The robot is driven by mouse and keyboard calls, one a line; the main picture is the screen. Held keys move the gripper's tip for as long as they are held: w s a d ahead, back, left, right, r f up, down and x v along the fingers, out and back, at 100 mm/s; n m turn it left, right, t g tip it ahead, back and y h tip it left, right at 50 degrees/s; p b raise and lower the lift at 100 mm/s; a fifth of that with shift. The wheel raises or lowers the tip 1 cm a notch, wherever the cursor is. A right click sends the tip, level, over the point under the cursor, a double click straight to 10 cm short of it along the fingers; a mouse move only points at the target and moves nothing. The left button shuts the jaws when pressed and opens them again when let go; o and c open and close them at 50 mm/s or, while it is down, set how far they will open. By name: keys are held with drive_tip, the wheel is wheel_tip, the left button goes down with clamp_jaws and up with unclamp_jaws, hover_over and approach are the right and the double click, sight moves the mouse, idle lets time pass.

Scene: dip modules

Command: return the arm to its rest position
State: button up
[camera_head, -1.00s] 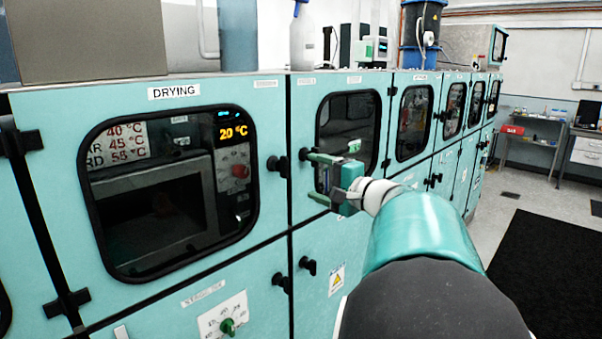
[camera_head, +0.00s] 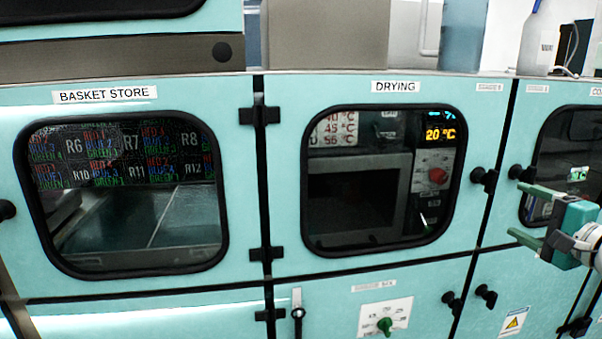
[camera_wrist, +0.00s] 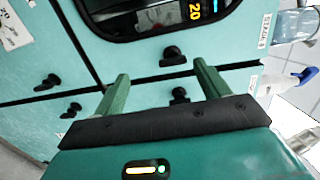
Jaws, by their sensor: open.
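My gripper (camera_head: 522,215) is at the right edge of the head view, with its two green fingers spread apart and pointing left. It is empty, in front of the cabinet fronts near the door to the right of the drying module. The wrist view shows my gripper (camera_wrist: 160,90) with the same two fingers apart and nothing between them but the cabinet front and a black knob (camera_wrist: 172,53). Most of my arm is out of the head view, past its right edge.
The closed drying door (camera_head: 380,180) shows a 20 °C display. The closed basket store door (camera_head: 125,195) is to its left. Black knobs (camera_head: 484,178) stick out near my gripper. A white bottle (camera_head: 540,40) stands on top. A dial panel (camera_head: 385,318) is below the drying door.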

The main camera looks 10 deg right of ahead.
drive_tip(key=a+f+n+g+y, duration=0.2)
drive_tip(key=a+f+n+g, duration=0.15)
drive_tip(key=a, duration=0.75)
drive_tip(key=a+f+n+g+y, duration=0.2)
drive_tip(key=a+f+n+g, duration=0.15)
drive_tip(key=a, duration=0.75)
drive_tip(key=s+a+f+n+g+h, duration=0.4)
drive_tip(key=s+a+f+n+h, duration=0.1)
drive_tip(key=s+a+f+n, duration=0.5)
drive_tip(key=shift+s+a+f+g, duration=0.3)
drive_tip(key=shift+s+a+f, duration=0.25)
drive_tip(key=shift+s+a, duration=0.55)
